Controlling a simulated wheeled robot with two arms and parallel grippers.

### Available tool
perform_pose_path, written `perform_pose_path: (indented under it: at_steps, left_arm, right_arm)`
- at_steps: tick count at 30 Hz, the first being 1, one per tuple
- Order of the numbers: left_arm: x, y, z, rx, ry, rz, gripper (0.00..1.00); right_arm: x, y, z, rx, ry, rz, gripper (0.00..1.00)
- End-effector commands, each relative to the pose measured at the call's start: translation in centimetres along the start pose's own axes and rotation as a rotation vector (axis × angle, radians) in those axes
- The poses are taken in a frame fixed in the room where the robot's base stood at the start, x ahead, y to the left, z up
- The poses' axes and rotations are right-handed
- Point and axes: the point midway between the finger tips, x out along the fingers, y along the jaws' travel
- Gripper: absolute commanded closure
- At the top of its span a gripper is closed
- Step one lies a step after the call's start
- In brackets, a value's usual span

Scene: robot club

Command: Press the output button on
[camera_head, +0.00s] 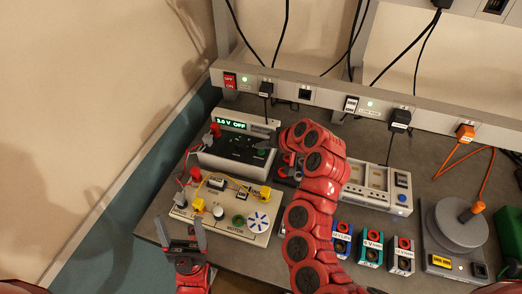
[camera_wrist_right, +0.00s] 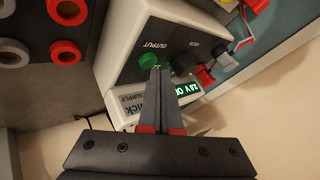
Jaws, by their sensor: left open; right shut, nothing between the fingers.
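The power supply (camera_head: 238,150) is a white box with a black front panel at the back left of the bench. In the right wrist view the green output button (camera_wrist_right: 148,60) sits below the OUTPUT label, partly hidden by my fingertips. My right gripper (camera_wrist_right: 160,70) is shut and empty, its tips at or just over the button's edge; I cannot tell whether they touch. In the head view my right gripper (camera_head: 268,143) reaches over the panel's right side. My left gripper (camera_head: 181,234) is open and empty near the motor board.
The motor board (camera_head: 228,224) with yellow and red leads lies in front of the supply. Several small socketed blocks (camera_head: 371,248) and a grey spool (camera_head: 460,226) stand to the right. A power rail (camera_head: 330,99) with plugs and cables runs along the back.

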Motion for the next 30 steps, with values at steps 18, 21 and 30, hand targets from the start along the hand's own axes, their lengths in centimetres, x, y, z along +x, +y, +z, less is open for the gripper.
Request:
perform_pose_path:
  at_steps: [18,21,30]
  left_arm:
    - [-0.58,0.03,0.10,0.000,0.000,0.000,0.22]
    - [-0.93,0.05,0.16,0.000,0.000,0.000,0.22]
    - [-0.85,0.04,0.14,0.000,0.000,0.000,0.22]
  right_arm:
    - [0.40,0.29,0.28,0.000,0.001,0.000,1.00]
    - [0.65,0.45,0.46,0.000,0.001,-0.001,1.00]
    - [0.61,0.43,0.45,0.000,0.000,0.000,1.00]
